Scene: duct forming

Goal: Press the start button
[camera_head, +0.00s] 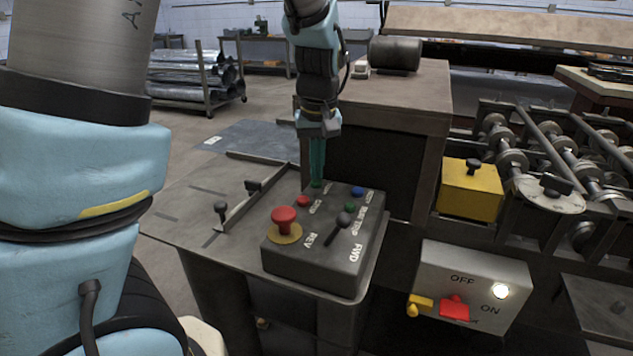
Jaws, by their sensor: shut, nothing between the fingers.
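A dark control box (308,262) stands on a grey metal table. On its top are a green button (316,184) at the back, a second green button (349,206), a blue button (358,191) and a small red button (303,200). My gripper (317,178) points straight down, shut and empty, with its teal fingertips right at the back green button. They partly cover it, and I cannot tell whether they touch it. The lettering by the buttons is too small to tell which one is the start button.
A red mushroom button (285,217) and a black lever (341,222) rise from the box's front half. A grey OFF/ON panel (475,283) is at lower right. Machine rollers (540,160) fill the right.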

